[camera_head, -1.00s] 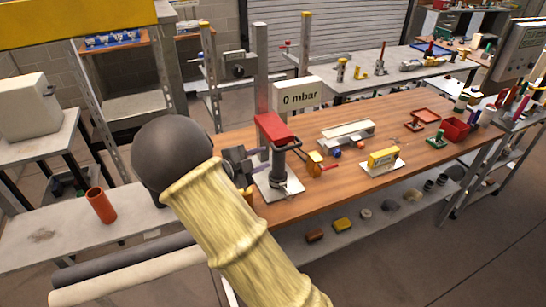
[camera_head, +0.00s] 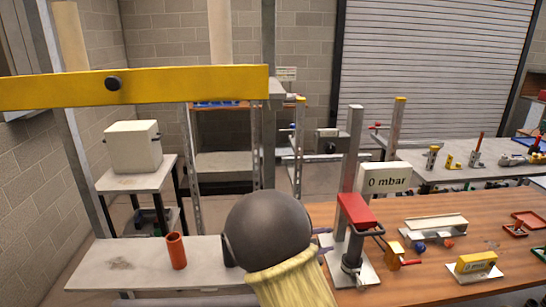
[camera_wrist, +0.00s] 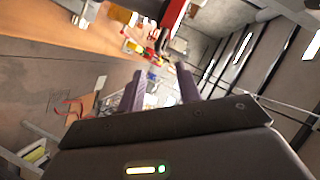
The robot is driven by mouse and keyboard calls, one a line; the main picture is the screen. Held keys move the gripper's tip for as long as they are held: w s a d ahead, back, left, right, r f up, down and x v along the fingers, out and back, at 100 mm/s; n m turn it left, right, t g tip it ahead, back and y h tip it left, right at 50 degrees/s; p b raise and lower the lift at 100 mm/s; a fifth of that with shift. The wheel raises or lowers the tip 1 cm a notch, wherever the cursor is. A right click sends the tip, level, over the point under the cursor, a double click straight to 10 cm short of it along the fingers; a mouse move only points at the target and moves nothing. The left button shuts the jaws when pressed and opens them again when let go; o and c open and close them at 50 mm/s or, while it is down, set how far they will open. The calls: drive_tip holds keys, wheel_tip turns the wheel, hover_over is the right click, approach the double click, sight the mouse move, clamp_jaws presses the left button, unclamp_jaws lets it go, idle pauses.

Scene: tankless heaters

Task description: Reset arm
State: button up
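My arm shows in the head view as a dark ball-shaped joint (camera_head: 268,228) above a yellowish ribbed sleeve (camera_head: 292,284). My gripper is mostly hidden behind that joint there; only small purple-grey bits show at its right, close to the red-topped press stand (camera_head: 355,215) in the picture. In the wrist view my gripper (camera_wrist: 161,88) has its two fingers apart, with nothing seen held between them. The wrist view is tilted, and a red part (camera_wrist: 172,12) shows near its top edge. I cannot tell whether the gripper touches the stand.
The wooden bench (camera_head: 420,285) at right holds a "0 mbar" display (camera_head: 385,180), a yellow gauge (camera_head: 477,262) and small parts. A grey bench (camera_head: 110,262) at left bears an orange cup (camera_head: 176,251). A yellow beam (camera_head: 130,88) crosses the upper left.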

drive_tip(key=s+a+f+n+g+y, duration=0.1)
drive_tip(key=s+f+n+g+y, duration=0.1)
drive_tip(key=s+n+y, duration=0.4)
drive_tip(key=s+f+n+g+y, duration=0.2)
drive_tip(key=s+n+y, duration=0.5)
drive_tip(key=s+n, duration=0.9)
drive_tip(key=shift+a+f+n+y, duration=0.3)
drive_tip(key=shift+a+f+n, duration=0.1)
drive_tip(key=shift+f+n, duration=0.45)
drive_tip(key=shift+w, duration=0.1)
